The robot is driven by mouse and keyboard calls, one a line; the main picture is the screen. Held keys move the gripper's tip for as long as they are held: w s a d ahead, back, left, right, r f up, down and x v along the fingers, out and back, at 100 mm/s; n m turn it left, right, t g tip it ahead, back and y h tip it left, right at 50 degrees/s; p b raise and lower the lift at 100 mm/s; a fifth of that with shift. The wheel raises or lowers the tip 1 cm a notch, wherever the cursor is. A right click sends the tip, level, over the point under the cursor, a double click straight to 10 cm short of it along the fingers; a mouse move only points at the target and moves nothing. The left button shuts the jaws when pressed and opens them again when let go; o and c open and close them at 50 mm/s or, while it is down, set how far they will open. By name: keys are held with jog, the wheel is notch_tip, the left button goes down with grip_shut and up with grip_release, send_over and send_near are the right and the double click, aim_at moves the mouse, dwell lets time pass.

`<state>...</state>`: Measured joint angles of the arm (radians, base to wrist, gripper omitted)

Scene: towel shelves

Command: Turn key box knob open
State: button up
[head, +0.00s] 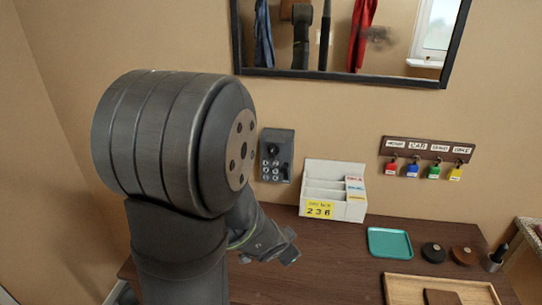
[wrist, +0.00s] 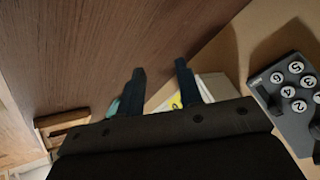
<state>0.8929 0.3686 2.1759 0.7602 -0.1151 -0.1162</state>
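The grey key box (head: 277,138) is fixed to the wall, left of the letter holder. A dark round knob (head: 273,149) shows on its upper face, above several numbered buttons. The key box (wrist: 262,88) also shows at the right edge of the wrist view, partly cut off, with numbered buttons; its knob is not clear there. My gripper (head: 287,249) is below the key box, over the table, apart from it. In the wrist view my gripper (wrist: 160,68) has its two dark fingers spread with nothing between them.
A white letter holder (head: 338,174) with a yellow "236" note (head: 319,209) stands at the table's back. A key rack (head: 428,149) and mirror (head: 340,75) hang on the wall.

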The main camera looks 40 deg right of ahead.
notch_tip(320, 180, up, 9)
jog(key=w+n+t+h, duration=0.2)
jog(key=n+t+h, duration=0.1)
jog(key=n+h, duration=0.2)
jog(key=n+t+h, duration=0.1)
jog(key=n+t, duration=0.3)
jog(key=t, duration=0.2)
send_near(272, 153)
jog(key=x, duration=0.8)
jog(key=shift+w+d, duration=0.15)
jog(key=shift+w, duration=0.05)
grip_shut()
